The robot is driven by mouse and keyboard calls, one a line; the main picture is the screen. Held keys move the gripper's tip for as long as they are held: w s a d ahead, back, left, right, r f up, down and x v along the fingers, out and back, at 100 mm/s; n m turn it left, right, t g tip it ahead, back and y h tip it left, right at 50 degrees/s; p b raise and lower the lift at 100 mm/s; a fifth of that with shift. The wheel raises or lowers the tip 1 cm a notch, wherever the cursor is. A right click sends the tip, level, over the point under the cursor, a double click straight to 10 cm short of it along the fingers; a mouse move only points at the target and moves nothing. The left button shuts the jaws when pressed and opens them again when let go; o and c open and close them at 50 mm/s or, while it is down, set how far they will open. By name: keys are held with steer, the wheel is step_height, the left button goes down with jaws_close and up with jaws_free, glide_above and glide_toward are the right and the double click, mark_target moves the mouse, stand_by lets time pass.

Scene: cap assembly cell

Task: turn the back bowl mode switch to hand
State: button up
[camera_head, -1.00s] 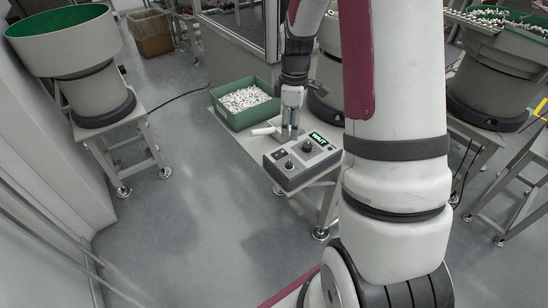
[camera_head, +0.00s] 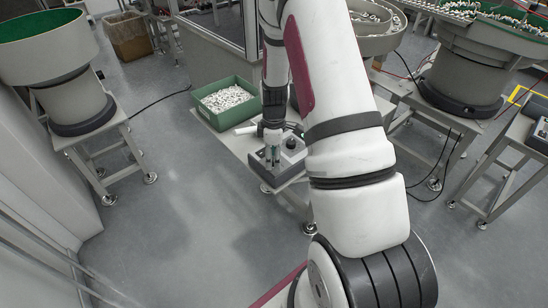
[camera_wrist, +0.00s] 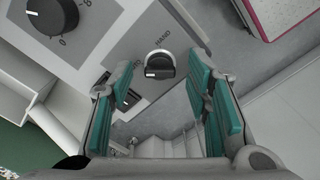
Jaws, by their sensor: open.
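The mode switch (camera_wrist: 160,66) is a small dark knob with a white mark, on the grey control box (camera_head: 268,178). The word HAND is printed at its upper right in the wrist view. The white mark lies toward the left side of the knob, not toward HAND. My gripper (camera_head: 272,162) points down over the box's near left part. In the wrist view my gripper (camera_wrist: 160,60) is open, with teal pads on either side of the switch. I cannot tell whether either finger touches it. In the head view the gripper hides the switch.
A larger numbered knob (camera_wrist: 50,14) is at the upper left of the wrist view. A green bin of white parts (camera_head: 212,112) stands behind the box on the same bench. Bowl feeders (camera_head: 68,85) stand left, behind and right. Floor left of the bench is clear.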

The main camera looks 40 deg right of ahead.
steer(key=shift+f, duration=0.35)
jaws_close()
